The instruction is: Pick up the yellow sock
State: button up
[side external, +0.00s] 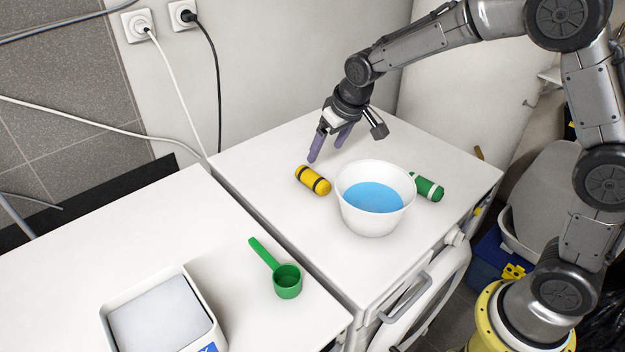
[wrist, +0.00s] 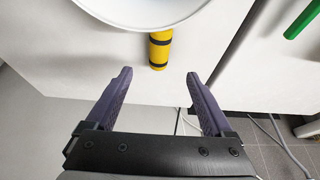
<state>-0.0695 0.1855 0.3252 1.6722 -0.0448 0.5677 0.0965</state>
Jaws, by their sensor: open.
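The yellow sock (side external: 313,180) is a rolled yellow bundle with dark bands. It lies on the white machine top just left of a white bowl. In the wrist view the yellow sock (wrist: 160,50) shows beyond the fingertips, roughly centred between them, its far end hidden by the bowl's rim. My gripper (side external: 327,146) hangs above the machine top, behind the sock in the side view. In the wrist view my gripper (wrist: 158,82) has its two purple fingers wide apart with nothing between them.
The white bowl (side external: 370,225) holding blue liquid stands close to the sock. A green rolled bundle (side external: 428,187) lies at its right. A green scoop (side external: 287,281) and a white box of powder (side external: 200,305) are on the left machine (side external: 60,275). A gap separates the machines.

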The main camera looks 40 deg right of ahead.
aim_at(316, 175)
jog(key=x, duration=0.7)
jog(key=shift+f, duration=0.1)
jog(key=x, duration=0.4)
jog(key=shift+s+d+f, duration=0.1)
jog(key=shift+s+f, duration=0.05)
jog(key=shift+s, duration=0.05)
jog(key=shift+w+f, duration=0.25)
jog(key=shift+f, duration=0.2)
grip_shut()
